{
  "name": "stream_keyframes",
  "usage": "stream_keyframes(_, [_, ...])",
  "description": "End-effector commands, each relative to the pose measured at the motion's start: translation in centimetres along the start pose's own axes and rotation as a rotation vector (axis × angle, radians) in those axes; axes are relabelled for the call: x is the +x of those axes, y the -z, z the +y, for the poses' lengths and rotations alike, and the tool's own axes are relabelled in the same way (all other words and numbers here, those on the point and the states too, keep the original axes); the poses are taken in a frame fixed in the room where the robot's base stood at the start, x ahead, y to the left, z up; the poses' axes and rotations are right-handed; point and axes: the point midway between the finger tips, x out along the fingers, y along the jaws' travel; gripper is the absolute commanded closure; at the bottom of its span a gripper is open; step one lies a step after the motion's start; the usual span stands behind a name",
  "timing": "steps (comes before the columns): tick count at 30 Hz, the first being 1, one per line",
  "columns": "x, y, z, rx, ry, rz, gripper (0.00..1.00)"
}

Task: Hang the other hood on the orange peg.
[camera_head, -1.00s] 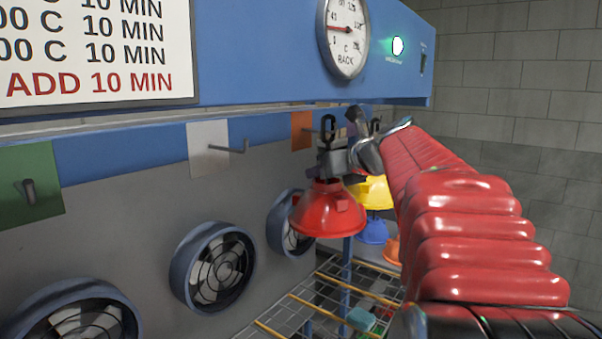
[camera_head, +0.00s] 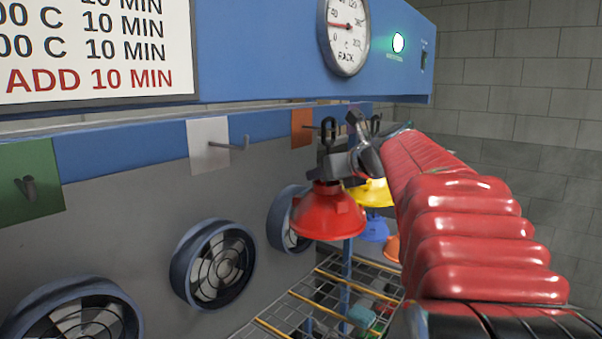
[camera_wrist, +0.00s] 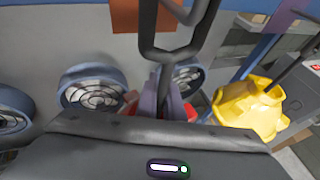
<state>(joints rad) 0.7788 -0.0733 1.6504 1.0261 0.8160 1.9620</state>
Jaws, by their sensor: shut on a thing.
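My gripper (camera_head: 338,163) is shut on the stem of a red hood (camera_head: 328,212), which hangs upright below the jaws. The hood's dark loop (camera_head: 328,130) stands above the jaws, close to the orange plate (camera_head: 302,128) and its peg (camera_head: 314,129). I cannot tell whether the loop touches the peg. In the wrist view the loop (camera_wrist: 170,52) rises in front of the orange plate (camera_wrist: 145,14), and only a little red of the hood shows beyond my gripper. A yellow hood (camera_head: 372,191) hangs behind and to the right, also in the wrist view (camera_wrist: 250,107).
A white plate (camera_head: 208,145) and a green plate (camera_head: 28,180), each with a peg, are to the left. Round fans (camera_head: 214,264) line the wall below. A blue hood (camera_head: 374,229) and a wire rack (camera_head: 330,290) are lower down. A gauge panel (camera_head: 343,35) overhangs above.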

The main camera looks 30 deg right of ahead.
Motion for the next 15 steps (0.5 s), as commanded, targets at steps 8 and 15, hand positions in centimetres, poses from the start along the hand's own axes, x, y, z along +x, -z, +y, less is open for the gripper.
stream_keyframes(8, [0.11,0.29,0.02,-0.001,0.0,-0.001,1.0])
stream_keyframes(15, [0.24,0.58,0.03,-0.001,0.0,-0.001,1.0])
